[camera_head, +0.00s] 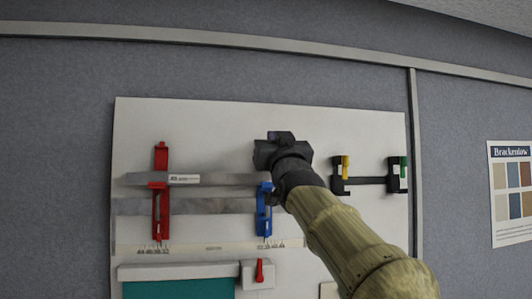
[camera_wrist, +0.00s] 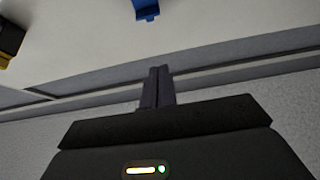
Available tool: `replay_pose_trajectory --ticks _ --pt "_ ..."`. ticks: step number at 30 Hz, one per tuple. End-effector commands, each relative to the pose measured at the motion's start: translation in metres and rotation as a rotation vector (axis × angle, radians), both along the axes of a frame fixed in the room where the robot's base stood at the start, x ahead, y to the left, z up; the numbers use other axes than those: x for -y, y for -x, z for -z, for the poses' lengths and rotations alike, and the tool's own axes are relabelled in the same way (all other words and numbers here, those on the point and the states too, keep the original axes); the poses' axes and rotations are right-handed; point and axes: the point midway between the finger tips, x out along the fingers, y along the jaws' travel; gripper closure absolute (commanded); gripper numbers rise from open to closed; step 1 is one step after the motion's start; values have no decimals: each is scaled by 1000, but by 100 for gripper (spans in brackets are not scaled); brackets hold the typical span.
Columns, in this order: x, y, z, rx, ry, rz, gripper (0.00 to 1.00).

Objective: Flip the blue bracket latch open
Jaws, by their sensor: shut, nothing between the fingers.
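In the head view a blue bracket latch (camera_head: 263,215) is mounted on the white board, at the right end of two grey bars. My arm comes in from the lower right, and my gripper (camera_head: 280,138) is in front of the board, just above the blue bracket. The arm hides part of the bracket's upper right side. In the wrist view my gripper's dark fingers (camera_wrist: 157,88) are together and empty. A small blue piece (camera_wrist: 146,9), likely the bracket's upper end, shows at the top edge, apart from the fingertips. I cannot tell the latch's exact position.
A red bracket (camera_head: 160,200) holds the left end of the bars. A black fixture with yellow (camera_head: 345,167) and green (camera_head: 403,166) parts sits to the right. A small red lever (camera_head: 260,270) and a teal panel (camera_head: 180,289) are below. The board's upper part is clear.

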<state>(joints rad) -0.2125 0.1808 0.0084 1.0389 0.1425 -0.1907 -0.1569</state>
Motion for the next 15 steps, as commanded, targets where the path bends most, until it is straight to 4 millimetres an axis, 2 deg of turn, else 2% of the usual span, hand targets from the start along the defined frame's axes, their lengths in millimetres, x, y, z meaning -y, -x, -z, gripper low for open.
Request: replay_pose_trajectory --ticks 1,7,10,15 --pt "2 12 5 2 1 0 100" --pt "3 51 6 0 0 -13 100" --pt "3 64 5 0 0 -17 100" --pt "4 73 4 -2 1 -17 100"
